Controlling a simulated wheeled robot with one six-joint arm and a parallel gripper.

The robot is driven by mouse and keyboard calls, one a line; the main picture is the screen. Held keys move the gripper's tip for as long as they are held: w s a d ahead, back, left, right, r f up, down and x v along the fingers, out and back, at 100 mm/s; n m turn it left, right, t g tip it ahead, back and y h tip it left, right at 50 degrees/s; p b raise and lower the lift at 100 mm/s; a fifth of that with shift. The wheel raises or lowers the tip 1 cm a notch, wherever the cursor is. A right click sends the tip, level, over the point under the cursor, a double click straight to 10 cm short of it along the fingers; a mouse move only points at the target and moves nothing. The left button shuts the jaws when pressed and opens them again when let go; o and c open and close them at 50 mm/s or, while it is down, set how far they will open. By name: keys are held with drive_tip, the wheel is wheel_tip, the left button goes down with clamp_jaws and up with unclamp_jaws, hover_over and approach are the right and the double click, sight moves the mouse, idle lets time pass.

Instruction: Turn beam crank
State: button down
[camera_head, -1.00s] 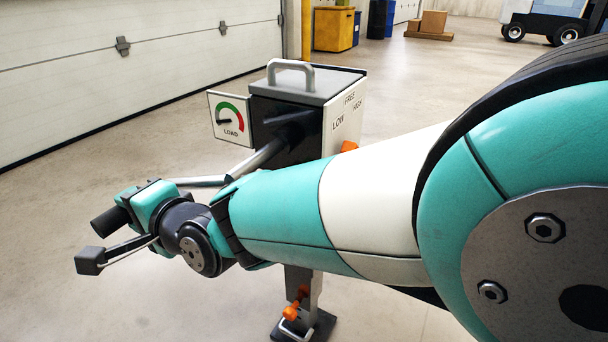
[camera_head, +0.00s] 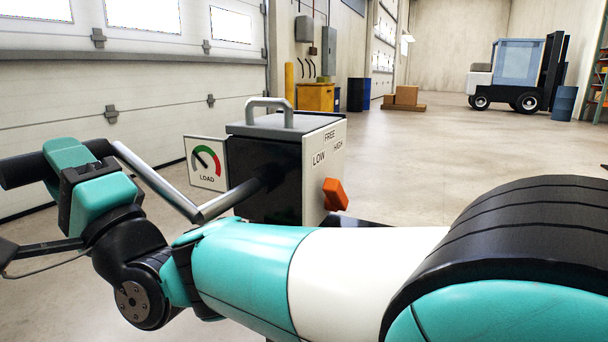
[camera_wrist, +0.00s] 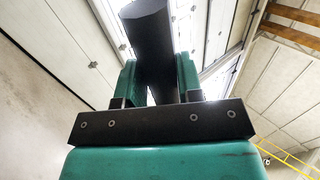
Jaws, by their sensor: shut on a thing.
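The beam crank has a dark cylindrical handle (camera_head: 22,168), a bare metal crank arm (camera_head: 152,180) and a shaft (camera_head: 230,198) entering the dark side of a gearbox (camera_head: 262,165). The crank arm slopes up and left from the shaft, so the handle is on the far left. My gripper (camera_head: 78,168) is shut around the handle. In the wrist view, the handle (camera_wrist: 148,30) stands between the two teal fingers of my gripper (camera_wrist: 158,78). A LOAD gauge (camera_head: 206,163) stands beside the box. An orange selector (camera_head: 335,195) is on the FREE/LOW/HIGH panel (camera_head: 322,170).
A sectional door (camera_head: 50,100) runs along the left. Farther back are a yellow bin (camera_head: 315,97), a blue barrel (camera_head: 358,94), boxes on a pallet (camera_head: 405,97) and a blue-and-white vehicle (camera_head: 518,75). The floor (camera_head: 450,150) beyond the gearbox is open.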

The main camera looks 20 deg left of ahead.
drive_tip(key=shift+d+r+y+b, duration=0.3)
drive_tip(key=shift+r+y, duration=0.2)
drive_tip(key=shift+r, duration=0.2)
drive_tip(key=c, duration=0.8)
unclamp_jaws()
drive_tip(key=shift+f, duration=0.1)
drive_tip(key=shift+f, duration=0.1)
drive_tip(key=b+v, duration=1.5)
drive_tip(key=v, duration=0.2)
drive_tip(key=shift+d, duration=0.25)
